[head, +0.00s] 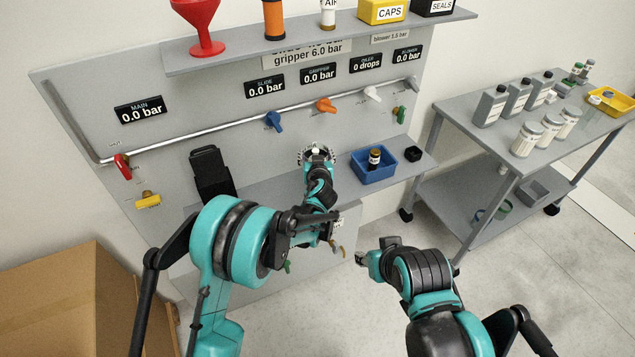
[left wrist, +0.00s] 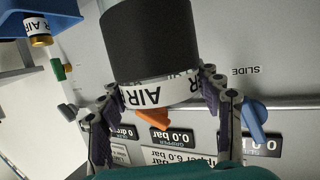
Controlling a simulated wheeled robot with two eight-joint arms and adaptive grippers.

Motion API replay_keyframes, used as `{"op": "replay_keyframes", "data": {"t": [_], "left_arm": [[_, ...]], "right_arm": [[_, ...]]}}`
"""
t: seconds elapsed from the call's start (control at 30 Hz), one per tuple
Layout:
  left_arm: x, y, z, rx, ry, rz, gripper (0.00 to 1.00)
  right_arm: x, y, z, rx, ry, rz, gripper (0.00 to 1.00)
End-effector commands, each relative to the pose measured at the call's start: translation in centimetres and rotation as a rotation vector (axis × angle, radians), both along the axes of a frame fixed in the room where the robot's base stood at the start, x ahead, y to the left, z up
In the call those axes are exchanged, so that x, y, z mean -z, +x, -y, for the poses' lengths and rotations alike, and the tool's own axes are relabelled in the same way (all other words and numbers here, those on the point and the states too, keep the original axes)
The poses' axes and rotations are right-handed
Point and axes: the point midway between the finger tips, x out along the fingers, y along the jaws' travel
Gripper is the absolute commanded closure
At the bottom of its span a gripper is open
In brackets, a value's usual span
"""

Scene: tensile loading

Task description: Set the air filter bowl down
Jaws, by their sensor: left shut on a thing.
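My left gripper (head: 318,156) is in front of the panel, near the lower shelf. In the left wrist view its fingers (left wrist: 158,84) are shut on both sides of the air filter bowl (left wrist: 150,42), a dark cylinder with a white AIR band. In the head view my gripper hides most of the bowl, and I cannot tell whether it touches the shelf. My right gripper (head: 371,259) is low in front of the panel, apart from the bowl; its fingers are too unclear to read.
A black holder (head: 208,172) stands left. Coloured valve handles stick out above. A grey cart (head: 475,137) with bottles stands right.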

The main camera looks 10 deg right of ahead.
Motion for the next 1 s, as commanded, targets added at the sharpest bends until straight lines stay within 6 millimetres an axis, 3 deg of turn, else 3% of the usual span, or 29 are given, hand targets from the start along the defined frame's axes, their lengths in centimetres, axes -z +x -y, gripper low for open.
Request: {"op": "replay_keyframes", "data": {"t": [0.3, 0.47, 0.67, 0.9, 1.0], "left_arm": [[4.6, -0.9, -7.2, -0.006, 0.000, 0.000, 0.86], [6.0, -1.2, -9.8, -0.004, -0.001, 0.000, 0.86], [6.8, -1.3, -10.6, -0.002, 0.001, 0.001, 0.86], [10.3, -1.3, -10.6, -0.002, 0.001, 0.001, 0.86], [10.5, -1.3, -10.6, -0.002, 0.001, 0.001, 0.86]], "right_arm": [[3.1, 0.0, 0.0, 0.000, 0.000, 0.000, 0.60], [4.0, 0.0, 0.0, 0.000, 0.000, 0.000, 0.60], [4.4, 0.0, 0.0, 0.000, 0.000, 0.000, 0.60], [6.3, 0.0, 0.0, 0.000, 0.000, 0.000, 0.60], [6.3, 0.0, 0.0, 0.000, 0.000, 0.000, 0.60]]}}
